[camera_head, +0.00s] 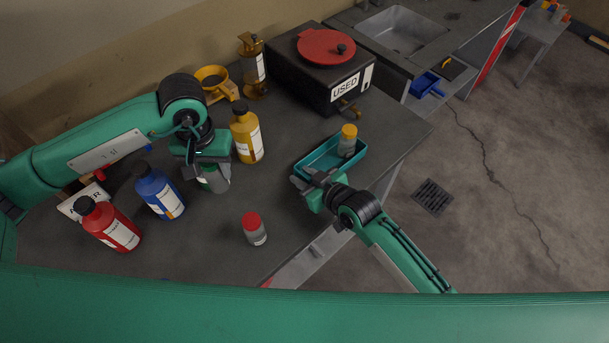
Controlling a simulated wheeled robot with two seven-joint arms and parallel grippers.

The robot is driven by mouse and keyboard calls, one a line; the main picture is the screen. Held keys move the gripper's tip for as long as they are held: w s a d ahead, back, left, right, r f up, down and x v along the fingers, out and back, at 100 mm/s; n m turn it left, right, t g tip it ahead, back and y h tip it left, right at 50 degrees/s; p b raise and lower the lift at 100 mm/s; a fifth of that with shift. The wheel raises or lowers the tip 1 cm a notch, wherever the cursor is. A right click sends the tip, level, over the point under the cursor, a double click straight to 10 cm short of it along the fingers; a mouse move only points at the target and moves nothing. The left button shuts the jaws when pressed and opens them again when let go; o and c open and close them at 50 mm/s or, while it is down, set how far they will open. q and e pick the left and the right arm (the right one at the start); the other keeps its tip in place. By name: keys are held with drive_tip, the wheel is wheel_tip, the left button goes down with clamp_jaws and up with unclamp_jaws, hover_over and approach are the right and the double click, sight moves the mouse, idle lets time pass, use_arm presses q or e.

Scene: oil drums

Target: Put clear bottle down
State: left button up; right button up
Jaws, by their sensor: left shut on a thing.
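The clear bottle (215,181) is a greyish see-through body in my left gripper (207,166). The gripper is shut on it from above and hides its upper part. The bottle is upright or nearly so over the dark table, between the blue bottle and the yellow bottle. I cannot tell whether its base touches the table. My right gripper (314,187) is at the near edge of the teal tray (312,160). Its fingers are partly hidden, so its opening and any hold on the tray are unclear.
A blue bottle (160,194), a red bottle (112,228) and a yellow bottle (246,136) stand around the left gripper. A red-capped jar (254,232) stands near the front. A yellow-capped jar (348,141) is in the tray. The black USED box (303,83) is behind.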

clamp_jaws()
use_arm(q)
drive_tip(key=shift+d, duration=0.1)
drive_tip(key=w+d, duration=0.5)
drive_tip(key=d, duration=0.6)
drive_tip(key=w+d, duration=0.5)
drive_tip(key=d, duration=0.6)
drive_tip(key=shift+n, duration=0.3)
drive_tip(key=f, duration=0.9)
drive_tip(key=shift+w+d+f, duration=0.1)
drive_tip(key=shift+w+f, duration=0.15)
drive_tip(key=shift+f, duration=0.05)
